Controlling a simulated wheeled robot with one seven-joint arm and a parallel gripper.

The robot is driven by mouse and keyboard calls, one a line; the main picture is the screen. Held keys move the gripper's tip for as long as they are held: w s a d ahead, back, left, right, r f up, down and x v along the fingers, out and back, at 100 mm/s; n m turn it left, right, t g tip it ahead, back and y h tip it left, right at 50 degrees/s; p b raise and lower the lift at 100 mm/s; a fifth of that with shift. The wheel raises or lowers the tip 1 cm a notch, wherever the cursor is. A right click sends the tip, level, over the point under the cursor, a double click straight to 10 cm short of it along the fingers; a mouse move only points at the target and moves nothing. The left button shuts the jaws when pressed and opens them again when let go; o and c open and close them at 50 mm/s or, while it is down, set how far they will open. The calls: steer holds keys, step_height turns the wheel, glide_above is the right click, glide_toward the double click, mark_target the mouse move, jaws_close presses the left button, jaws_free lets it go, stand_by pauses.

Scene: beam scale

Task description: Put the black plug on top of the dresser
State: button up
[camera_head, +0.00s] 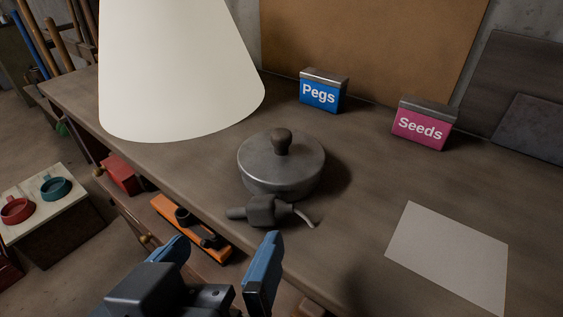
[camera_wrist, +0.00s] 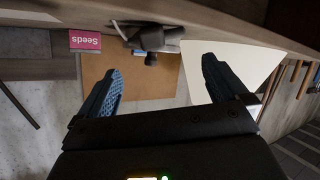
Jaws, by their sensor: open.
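The black plug (camera_head: 262,210) lies on the wooden bench top near its front edge, close in front of a round lidded metal pot. A short grey cord sticks out to its right. In the wrist view, which is upside down, the dark plug (camera_wrist: 158,38) shows at the top, overlapping the pot. My gripper (camera_head: 222,247) is open and empty, in front of the bench edge and nearer the camera than the plug. Its two blue fingers (camera_wrist: 160,65) are apart, and the plug appears beyond the gap between them. I cannot tell which piece of furniture is the dresser.
The metal pot (camera_head: 281,168) is right behind the plug. A large white lampshade (camera_head: 175,70) stands at left. Pegs (camera_head: 319,93) and Seeds (camera_head: 421,127) boxes stand at the back. A pale sheet (camera_head: 450,255) lies at right. A low cabinet (camera_head: 60,235) bearing two bowls stands left.

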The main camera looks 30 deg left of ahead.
mark_target(253, 200)
steer(key=x, duration=0.8)
steer(key=shift+w+a+r+p, duration=0.1)
steer(key=shift+w+p, duration=0.05)
steer(key=shift+p, duration=0.25)
steer(key=c, duration=0.8)
steer(key=shift+r, duration=0.15)
